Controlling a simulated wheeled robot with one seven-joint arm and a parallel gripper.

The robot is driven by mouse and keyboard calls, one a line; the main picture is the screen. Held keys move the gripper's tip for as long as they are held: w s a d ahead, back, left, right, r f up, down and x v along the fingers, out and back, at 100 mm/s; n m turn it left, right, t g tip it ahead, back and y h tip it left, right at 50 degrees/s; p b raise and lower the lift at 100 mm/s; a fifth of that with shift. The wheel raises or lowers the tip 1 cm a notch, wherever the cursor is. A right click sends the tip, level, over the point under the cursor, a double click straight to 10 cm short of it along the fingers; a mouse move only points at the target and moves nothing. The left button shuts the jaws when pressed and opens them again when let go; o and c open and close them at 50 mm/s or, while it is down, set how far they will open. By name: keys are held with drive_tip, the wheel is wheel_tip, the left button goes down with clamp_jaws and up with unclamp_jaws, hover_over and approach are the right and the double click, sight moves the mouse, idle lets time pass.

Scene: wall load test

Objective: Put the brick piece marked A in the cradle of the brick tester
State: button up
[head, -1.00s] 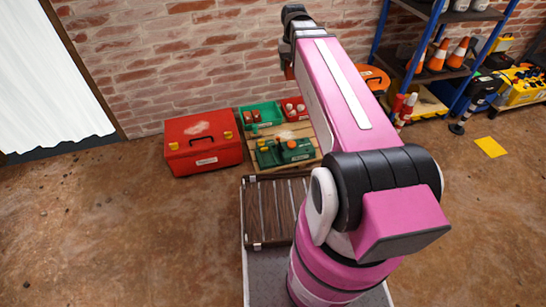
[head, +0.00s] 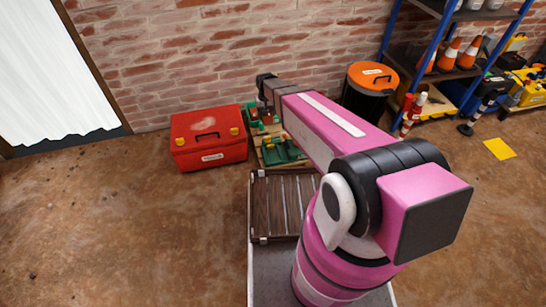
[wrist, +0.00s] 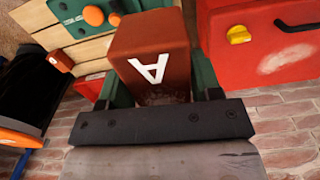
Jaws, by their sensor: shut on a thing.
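The brick piece marked A (wrist: 155,62) is dull red with a white letter and fills the middle of the wrist view. My gripper (wrist: 160,104) is shut on it; the fingertips are hard to make out. Dark green walls, apparently of the green bin (wrist: 206,76), show on both sides of the brick; I cannot tell whether the brick is clear of the bin. The green brick tester (head: 281,151) sits on a wooden board in the head view, partly behind my arm. Part of the tester, with an orange knob, shows at the wrist view's top left (wrist: 72,18). Its cradle is not clear.
A red toolbox (head: 209,140) stands left of the board and shows at right in the wrist view (wrist: 265,45). Another small brick piece (wrist: 60,61) and a red bin (wrist: 90,87) are near. A black drum with orange lid (head: 372,78) stands right. A brick wall is behind.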

drive_tip(key=s+a+f, duration=0.2)
drive_tip(key=a+f, duration=0.1)
drive_tip(key=f, duration=0.7)
drive_tip(key=s+a+f, duration=0.1)
drive_tip(key=a+f, duration=0.3)
drive_tip(key=f, duration=0.6)
drive_tip(key=shift+n, duration=0.4)
drive_tip(key=w+d+f, duration=0.1)
drive_tip(key=d+f, duration=0.1)
drive_tip(key=d, duration=0.1)
drive_tip(key=w+d+f, duration=0.2)
drive_tip(key=d+f, duration=0.1)
drive_tip(key=d, duration=0.1)
drive_tip(key=w+d+f, duration=0.2)
drive_tip(key=d, duration=0.1)
drive_tip(key=shift+w+d+f, duration=0.15)
drive_tip(key=shift+f, duration=2)
drive_tip(key=shift+f, duration=0.25)
